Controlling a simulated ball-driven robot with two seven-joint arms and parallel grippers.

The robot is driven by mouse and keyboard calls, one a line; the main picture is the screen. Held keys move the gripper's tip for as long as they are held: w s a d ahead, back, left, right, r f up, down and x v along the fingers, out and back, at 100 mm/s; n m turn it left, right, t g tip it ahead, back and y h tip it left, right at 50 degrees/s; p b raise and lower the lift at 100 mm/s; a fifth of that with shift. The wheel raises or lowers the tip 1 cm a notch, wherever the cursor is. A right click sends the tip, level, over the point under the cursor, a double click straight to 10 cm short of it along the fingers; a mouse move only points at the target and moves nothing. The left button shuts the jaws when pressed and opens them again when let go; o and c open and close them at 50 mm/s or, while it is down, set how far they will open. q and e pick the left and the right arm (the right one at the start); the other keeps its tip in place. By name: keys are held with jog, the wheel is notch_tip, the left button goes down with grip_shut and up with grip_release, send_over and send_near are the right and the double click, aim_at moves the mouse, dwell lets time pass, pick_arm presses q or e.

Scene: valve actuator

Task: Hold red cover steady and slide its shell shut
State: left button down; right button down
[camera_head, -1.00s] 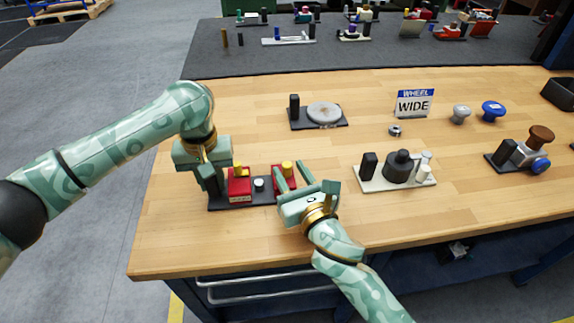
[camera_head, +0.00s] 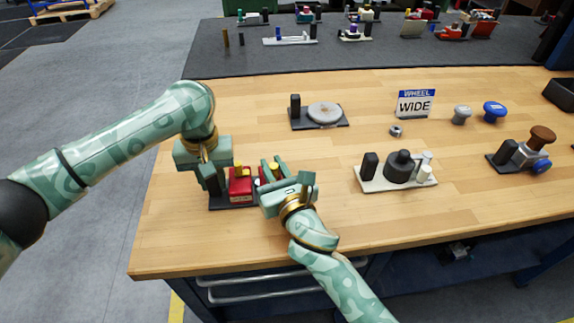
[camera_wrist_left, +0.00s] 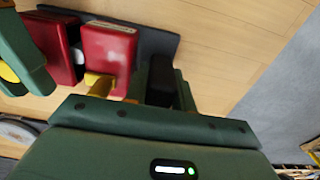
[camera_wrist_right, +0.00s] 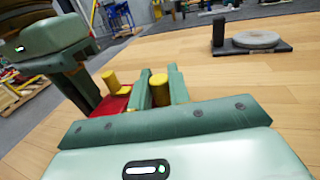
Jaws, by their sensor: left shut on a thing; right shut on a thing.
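The red cover stands on a dark base plate (camera_head: 228,206) at the left of the bench. Its left red half (camera_head: 240,188) carries a yellow knob. Its right red half (camera_wrist_left: 48,45) is mostly hidden by my right gripper in the head view. In the left wrist view, a narrow gap with something white (camera_wrist_left: 79,54) separates the halves. My left gripper (camera_head: 212,181) is shut on the black post (camera_wrist_left: 163,82) at the base's left end. My right gripper (camera_head: 274,170) is shut on the right half's yellow knob (camera_wrist_right: 159,90).
A grey disc on a black base (camera_head: 325,112) stands behind. A pale base with a black knob (camera_head: 402,166) stands to the right, with a WHEEL WIDE sign (camera_head: 415,104) beyond. Bare wood lies between my right gripper and the pale base.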

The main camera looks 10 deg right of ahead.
pick_arm(q)
jog(key=shift+s+f, duration=0.15)
jog(key=shift+f, duration=0.15)
pick_arm(e)
jog(key=shift+a+f, duration=0.1)
jog(key=shift+a, duration=0.95)
pick_arm(q)
jog(key=shift+d, duration=0.1)
pick_arm(e)
jog(key=c, duration=1.4)
grip_release()
jog(key=shift+a, duration=0.1)
jog(key=shift+o, duration=0.2)
jog(key=shift+s, duration=0.15)
jog(key=v, duration=1.2)
